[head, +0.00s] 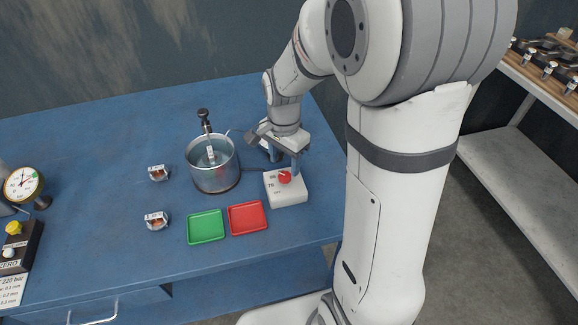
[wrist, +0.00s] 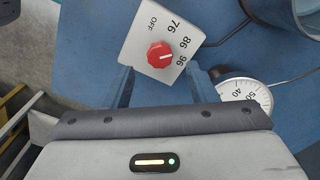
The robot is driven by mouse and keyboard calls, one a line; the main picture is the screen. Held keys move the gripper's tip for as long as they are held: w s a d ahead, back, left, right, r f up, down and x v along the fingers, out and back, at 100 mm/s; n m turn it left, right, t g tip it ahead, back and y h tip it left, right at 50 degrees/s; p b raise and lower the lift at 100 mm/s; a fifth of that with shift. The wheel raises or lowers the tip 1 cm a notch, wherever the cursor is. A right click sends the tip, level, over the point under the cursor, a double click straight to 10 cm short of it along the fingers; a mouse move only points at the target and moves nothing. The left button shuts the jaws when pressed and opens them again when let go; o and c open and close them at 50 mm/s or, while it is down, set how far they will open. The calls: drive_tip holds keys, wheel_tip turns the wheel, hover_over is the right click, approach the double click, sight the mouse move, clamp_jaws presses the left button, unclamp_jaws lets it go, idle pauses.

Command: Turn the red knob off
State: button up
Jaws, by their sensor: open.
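The red knob (head: 284,177) sits on top of a white control box (head: 288,194) at the right front of the blue table. In the wrist view the knob (wrist: 160,56) shows a white mark pointing right, toward the numbers 86 and 96. The word OFF stands at the upper left of the box face (wrist: 150,35), with 76 to its right. My gripper (head: 286,160) is above and behind the knob. In the wrist view the fingers of my gripper (wrist: 161,80) are spread, one on each side below the knob, apart from it.
A metal pot (head: 213,168) with a thermometer-like probe stands left of the box; a cable runs near it. A round white dial (wrist: 244,93) lies close to my right finger. Green (head: 206,227) and red (head: 248,217) trays lie in front. A pressure gauge (head: 23,185) stands far left.

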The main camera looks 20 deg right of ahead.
sight(285, 176)
drive_tip(key=shift+f, duration=2.2)
drive_tip(key=shift+c, duration=0.3)
drive_tip(key=c, duration=0.9)
drive_tip(key=shift+d, duration=0.35)
drive_tip(key=shift+c, duration=0.2)
drive_tip(key=shift+s+a, duration=0.15)
drive_tip(key=shift+a, duration=0.2)
